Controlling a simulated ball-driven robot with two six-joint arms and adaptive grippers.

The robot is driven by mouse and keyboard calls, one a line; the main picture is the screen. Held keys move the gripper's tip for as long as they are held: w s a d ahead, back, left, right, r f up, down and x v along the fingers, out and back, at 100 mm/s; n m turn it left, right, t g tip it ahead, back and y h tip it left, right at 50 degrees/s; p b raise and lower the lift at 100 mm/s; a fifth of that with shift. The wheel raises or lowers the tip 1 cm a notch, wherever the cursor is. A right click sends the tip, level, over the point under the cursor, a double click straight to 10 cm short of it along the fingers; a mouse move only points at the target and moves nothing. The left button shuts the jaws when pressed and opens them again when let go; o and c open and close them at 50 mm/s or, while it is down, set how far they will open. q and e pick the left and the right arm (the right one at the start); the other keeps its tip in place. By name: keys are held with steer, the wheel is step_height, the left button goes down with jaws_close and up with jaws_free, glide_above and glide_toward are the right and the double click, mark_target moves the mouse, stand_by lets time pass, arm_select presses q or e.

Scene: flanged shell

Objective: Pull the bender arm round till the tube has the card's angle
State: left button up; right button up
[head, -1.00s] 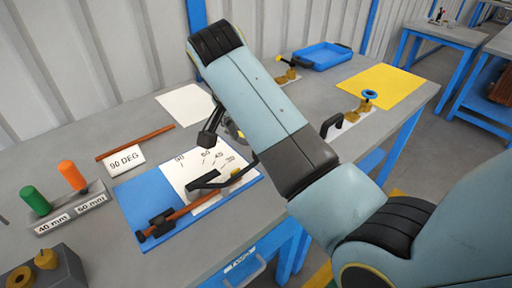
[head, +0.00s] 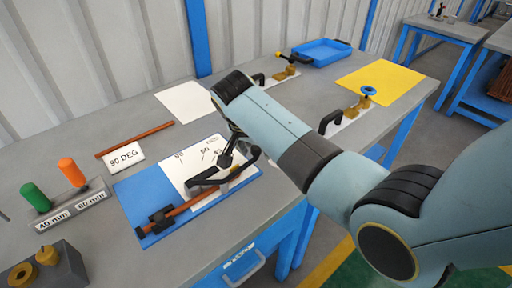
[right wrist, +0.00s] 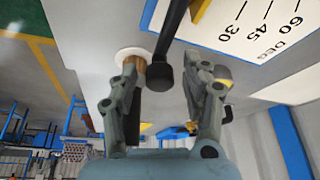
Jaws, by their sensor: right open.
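The bender lies on a blue board (head: 135,196) with a white angle plate (head: 176,166) in the head view. A copper tube (head: 184,208) runs along it; the part in sight looks straight. The black bender arm (head: 203,183) lies over the plate's near side. The card (head: 124,157) reads 90 DEG. My right gripper (head: 238,160) is over the plate's right end. In the right wrist view its fingers (right wrist: 168,100) are apart. A black rod with a rounded end (right wrist: 160,76) shows between them; I cannot tell if they touch it. My left gripper is out of view.
A green former (head: 35,197) and an orange one (head: 72,172) stand at the left on a labelled holder. A loose copper rod (head: 135,140) lies behind the card. Valve fixtures (head: 357,106), a yellow sheet (head: 380,84) and a blue tray (head: 321,53) are right and back.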

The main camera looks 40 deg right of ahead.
jaws_close()
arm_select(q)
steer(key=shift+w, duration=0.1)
arm_select(e)
steer(key=shift+w, duration=0.1)
